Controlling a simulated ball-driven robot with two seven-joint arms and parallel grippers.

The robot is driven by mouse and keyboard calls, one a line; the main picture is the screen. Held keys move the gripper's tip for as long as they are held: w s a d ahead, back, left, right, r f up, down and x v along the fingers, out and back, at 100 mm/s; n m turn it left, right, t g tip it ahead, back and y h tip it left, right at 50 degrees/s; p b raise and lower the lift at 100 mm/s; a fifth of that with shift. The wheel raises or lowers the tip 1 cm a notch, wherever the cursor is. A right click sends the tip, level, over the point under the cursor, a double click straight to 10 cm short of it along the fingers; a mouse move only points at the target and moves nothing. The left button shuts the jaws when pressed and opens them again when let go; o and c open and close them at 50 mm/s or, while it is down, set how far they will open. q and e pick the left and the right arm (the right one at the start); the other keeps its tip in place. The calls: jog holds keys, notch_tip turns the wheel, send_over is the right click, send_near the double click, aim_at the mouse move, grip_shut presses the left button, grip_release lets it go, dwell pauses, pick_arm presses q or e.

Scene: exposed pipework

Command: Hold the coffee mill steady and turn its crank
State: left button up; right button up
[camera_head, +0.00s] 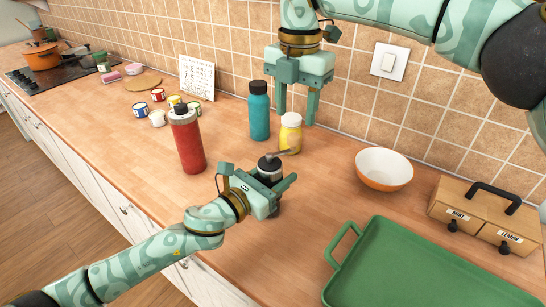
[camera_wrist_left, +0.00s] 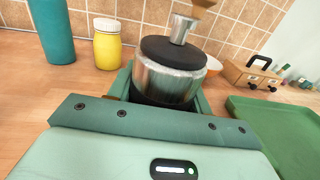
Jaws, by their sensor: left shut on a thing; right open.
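The coffee mill (camera_head: 270,167) stands upright on the wooden counter, a steel body with a black lid. In the left wrist view the mill (camera_wrist_left: 170,75) fills the middle, with a metal hub on top and a wooden crank knob (camera_wrist_left: 204,4) at the upper edge. My left gripper (camera_head: 272,187) is shut around the mill's body, one finger on each side. In the head view the crank arm (camera_head: 287,152) points right from the lid. My right gripper (camera_head: 297,112) is open and empty, fingers down, above and behind the mill.
A yellow jar (camera_head: 290,134) and a teal bottle (camera_head: 259,112) stand behind the mill. A red bottle (camera_head: 188,143) is at left. A white-orange bowl (camera_head: 384,168), a green tray (camera_head: 345,240) and a wooden drawer box (camera_head: 470,212) are at right. A tiled wall bounds the back.

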pick_arm(q)
jog(key=o, duration=1.3)
jog(key=v, duration=1.2)
